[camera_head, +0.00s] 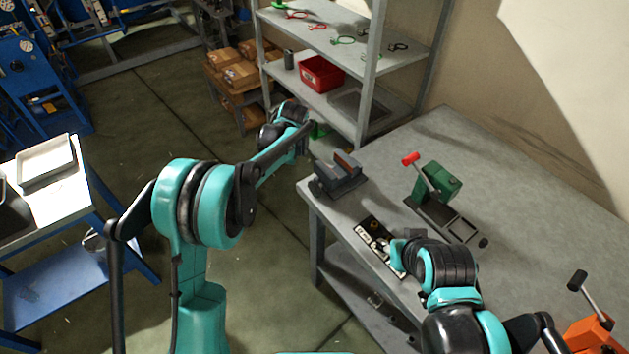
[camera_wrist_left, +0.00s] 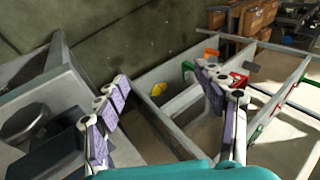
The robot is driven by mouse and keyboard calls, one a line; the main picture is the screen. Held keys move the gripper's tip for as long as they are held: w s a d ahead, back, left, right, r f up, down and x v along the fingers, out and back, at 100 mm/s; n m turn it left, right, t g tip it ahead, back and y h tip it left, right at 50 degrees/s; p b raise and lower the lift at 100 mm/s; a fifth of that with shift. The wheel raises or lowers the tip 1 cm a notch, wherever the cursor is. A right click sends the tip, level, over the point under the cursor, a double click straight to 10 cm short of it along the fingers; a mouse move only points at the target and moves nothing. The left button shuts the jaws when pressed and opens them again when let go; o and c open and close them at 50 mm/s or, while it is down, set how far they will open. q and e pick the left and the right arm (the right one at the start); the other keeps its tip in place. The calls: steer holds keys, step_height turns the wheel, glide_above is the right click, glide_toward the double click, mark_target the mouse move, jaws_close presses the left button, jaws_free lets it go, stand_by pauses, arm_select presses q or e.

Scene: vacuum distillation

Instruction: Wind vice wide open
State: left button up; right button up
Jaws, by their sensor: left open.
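The grey vice (camera_head: 340,175) sits on the near left corner of the grey workbench (camera_head: 480,165). A brownish piece shows at its top; its handle and jaw gap are not clear. My left arm reaches across to beyond the vice, and its gripper is largely hidden in the head view. In the left wrist view, my left gripper (camera_wrist_left: 165,115) has its purple-padded fingers spread apart with nothing between them. Grey and dark parts at the left of that view may be the vice. My right gripper (camera_head: 393,246) is low over a black panel (camera_head: 372,238); its fingers are unclear.
A green lever press (camera_head: 437,183) with a red knob stands mid-bench. An orange lever device (camera_head: 592,335) is at the lower right. Metal shelves (camera_head: 340,45) with a red bin (camera_head: 321,74) stand behind. A blue cart (camera_head: 60,275) is at left. The bench's far right is clear.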

mark_target(315, 183)
arm_select(q)
steer(key=s+d+g, duration=0.2)
steer(key=s+d, duration=0.1)
steer(key=s, duration=0.1)
steer(key=s+d+g+h+p, duration=0.1)
steer(key=s+d+g, duration=0.1)
steer(key=s+d, duration=0.1)
steer(key=s+d+g+h, duration=0.1)
steer(key=s+d+g, duration=0.1)
steer(key=s, duration=0.3)
steer(key=shift+d+f+n, duration=0.1)
steer(key=shift+d+n, duration=0.2)
steer(key=shift+d, duration=0.5)
steer(key=shift+s+d+f, duration=0.1)
steer(key=shift+s+f, duration=0.1)
steer(key=shift+f, duration=0.05)
step_height(315, 183, down, 7)
steer(key=shift+f+b, duration=0.15)
steer(key=shift+b, duration=0.75)
steer(key=shift+c, duration=0.2)
steer(key=c, duration=1.1)
